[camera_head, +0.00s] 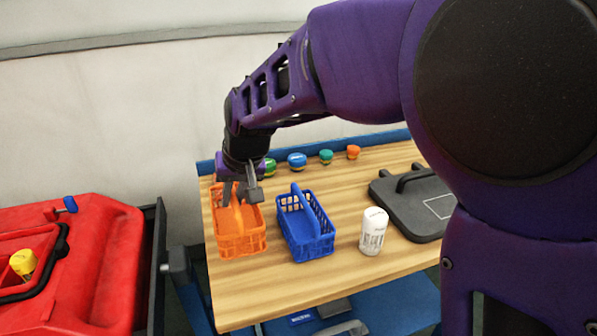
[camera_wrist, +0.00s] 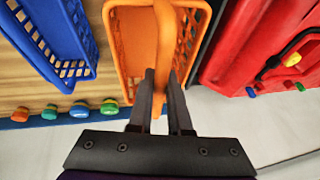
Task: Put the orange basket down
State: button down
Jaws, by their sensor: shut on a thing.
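The orange basket (camera_head: 240,238) is at the left end of the wooden table top, upright, its base appearing to be on or just above the wood; I cannot tell which. My gripper (camera_head: 240,193) reaches down to it from above. In the wrist view my gripper (camera_wrist: 162,92) has its two dark fingers on either side of the handle of the orange basket (camera_wrist: 130,45), shut on it. The basket looks empty in the wrist view. The fingers hide part of the handle.
A blue basket (camera_head: 318,243) stands just right of the orange one. A white bottle (camera_head: 373,232) and a dark case (camera_head: 418,205) are farther right. Several coloured caps, including a blue one (camera_head: 297,161), line the back edge. A red tank (camera_head: 75,275) stands left of the table.

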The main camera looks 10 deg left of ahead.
aim_at(234, 227)
jog(key=shift+f+b, duration=0.5)
jog(key=shift+f, duration=2.45)
jog(key=shift+f, duration=0.2)
jog(key=c, duration=0.8)
grip_release()
jog(key=shift+c, duration=0.2)
jog(key=shift+r, duration=0.1)
jog(key=shift+r, duration=0.25)
jog(key=p+v, duration=0.2)
jog(key=v, duration=1)
